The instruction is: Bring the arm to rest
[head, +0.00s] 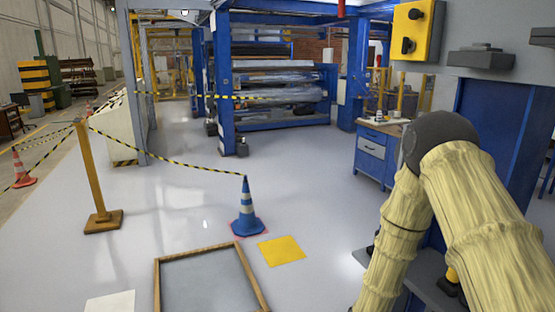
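My arm is at the right of the head view, wrapped in a pale yellow sleeve. It is bent at a dark rounded joint near the upper right, with one sleeved part running down to the bottom edge and the other toward the lower right corner. My gripper is outside the picture, so its fingers and anything in them are hidden.
A blue traffic cone (246,212) stands on the grey floor, tied by striped tape to a wooden post (93,180). A wooden frame (158,285) and a yellow sheet (282,251) lie nearby. A blue cabinet (372,155) stands behind my arm. The middle floor is clear.

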